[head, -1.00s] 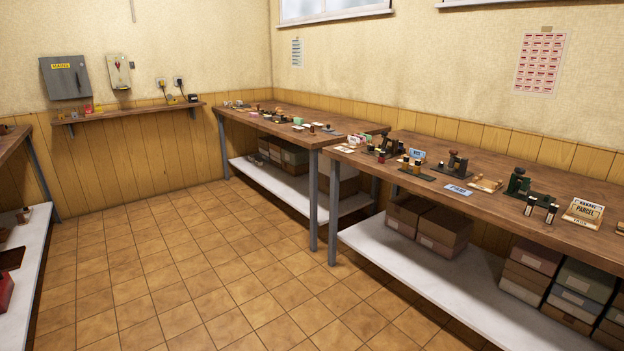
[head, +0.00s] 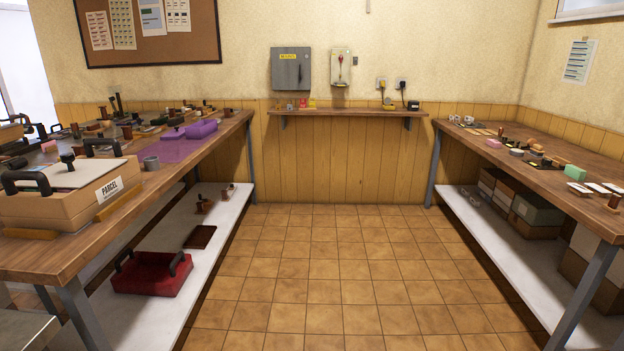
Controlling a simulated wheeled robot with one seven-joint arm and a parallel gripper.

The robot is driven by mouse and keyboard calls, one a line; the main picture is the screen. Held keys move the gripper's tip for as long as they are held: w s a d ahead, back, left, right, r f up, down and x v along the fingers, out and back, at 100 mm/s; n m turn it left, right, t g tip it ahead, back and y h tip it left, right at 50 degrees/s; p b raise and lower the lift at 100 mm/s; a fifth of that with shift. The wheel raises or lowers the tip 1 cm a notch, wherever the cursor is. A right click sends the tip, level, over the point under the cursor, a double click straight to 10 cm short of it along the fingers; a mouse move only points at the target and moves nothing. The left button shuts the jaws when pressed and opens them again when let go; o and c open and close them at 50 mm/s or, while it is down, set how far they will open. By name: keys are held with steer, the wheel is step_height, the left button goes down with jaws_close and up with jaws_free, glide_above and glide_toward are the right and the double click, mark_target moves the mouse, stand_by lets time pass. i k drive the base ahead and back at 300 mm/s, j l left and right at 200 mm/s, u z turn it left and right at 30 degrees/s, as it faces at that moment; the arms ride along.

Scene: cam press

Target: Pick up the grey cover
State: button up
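I cannot make out a thing that is surely the grey cover. A small grey round piece (head: 151,162) stands on the left bench (head: 200,167) beside the cardboard parcel box; I cannot tell whether it is a cover. A grey metal box (head: 291,69) with a yellow label hangs on the back wall. My gripper is not in view.
The parcel box (head: 60,205) with black handles stands at the left bench's near end. A purple mat (head: 160,150) bears purple pieces. A red tray (head: 152,274) sits on the lower shelf. The right bench (head: 540,160) holds small items. The tiled floor (head: 325,270) between is clear.

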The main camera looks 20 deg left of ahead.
mark_target(72, 173)
steer(key=i+j+u, duration=0.15)
steer(key=i+u, duration=0.15)
steer(key=i, duration=0.65)
steer(key=i+l+u, duration=0.1)
steer(key=i+u, duration=0.2)
steer(key=i, duration=0.6)
steer(key=i+u, duration=0.4)
steer(key=i+l+u, duration=0.1)
steer(key=i+u, duration=0.35)
steer(key=i+l+u, duration=0.4)
steer(key=i+j, duration=0.1)
